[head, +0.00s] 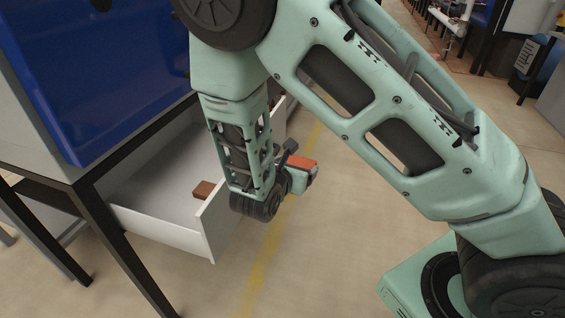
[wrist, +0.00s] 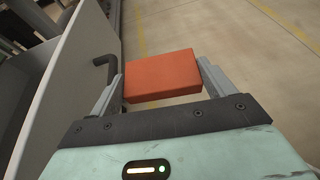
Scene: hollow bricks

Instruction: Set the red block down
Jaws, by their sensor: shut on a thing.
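The red block (wrist: 162,75) is an orange-red flat brick held between the two fingers of my gripper (wrist: 162,82) in the wrist view. In the head view the red block (head: 301,163) shows at the end of my gripper (head: 296,172), partly hidden by the wrist. My gripper is shut on it and holds it over the floor, just outside the open drawer's front panel.
An open white drawer (head: 165,232) extends from a table with a blue panel (head: 110,60). A brown brick (head: 203,189) lies inside it. The drawer front with a dark handle (wrist: 104,66) stands close left of my gripper. Open floor with a yellow line (head: 262,262) lies to the right.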

